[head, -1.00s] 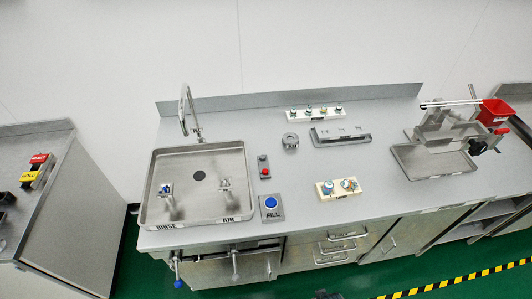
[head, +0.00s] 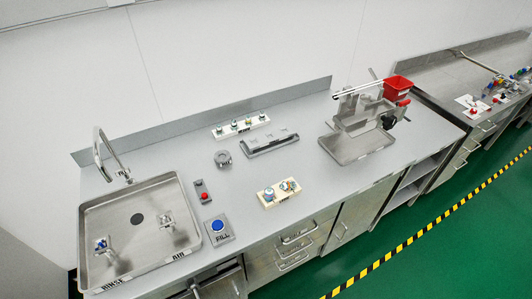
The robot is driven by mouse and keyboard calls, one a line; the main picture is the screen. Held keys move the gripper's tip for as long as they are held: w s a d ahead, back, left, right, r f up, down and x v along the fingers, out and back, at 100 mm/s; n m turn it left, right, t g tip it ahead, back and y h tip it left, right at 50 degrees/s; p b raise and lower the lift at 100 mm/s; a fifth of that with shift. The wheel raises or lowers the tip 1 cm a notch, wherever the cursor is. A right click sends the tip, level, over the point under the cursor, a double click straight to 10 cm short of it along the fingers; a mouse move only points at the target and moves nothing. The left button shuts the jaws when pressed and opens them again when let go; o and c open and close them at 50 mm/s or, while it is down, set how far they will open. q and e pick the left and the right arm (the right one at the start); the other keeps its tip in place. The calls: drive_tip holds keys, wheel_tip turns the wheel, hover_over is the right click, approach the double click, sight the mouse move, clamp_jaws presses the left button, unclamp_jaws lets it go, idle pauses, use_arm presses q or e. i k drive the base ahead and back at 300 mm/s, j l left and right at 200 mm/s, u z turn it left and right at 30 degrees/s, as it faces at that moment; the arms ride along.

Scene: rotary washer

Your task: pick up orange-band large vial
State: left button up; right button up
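A small cream rack (head: 279,194) stands near the front edge of the grey counter, right of the sink, and holds vials. One has a blue top (head: 268,192); the one to its right (head: 290,185) shows orange-brown and teal tints. A longer white rack (head: 241,127) farther back holds several small vials upright. The bands are too small to read, so I cannot tell for sure which vial is the orange-band large one. Neither of my grippers is in view.
A steel sink (head: 92,222) with a tall faucet is at left, with a blue FILL button (head: 219,227) beside it. A grey ring (head: 223,159) and a flat grey holder (head: 270,144) lie mid-counter.

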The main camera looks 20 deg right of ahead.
sight(288, 185)
drive_tip(key=i+l, duration=0.1)
drive_tip(key=l, duration=0.8)
drive_tip(key=i+l+u, duration=0.15)
drive_tip(key=l, duration=0.75)
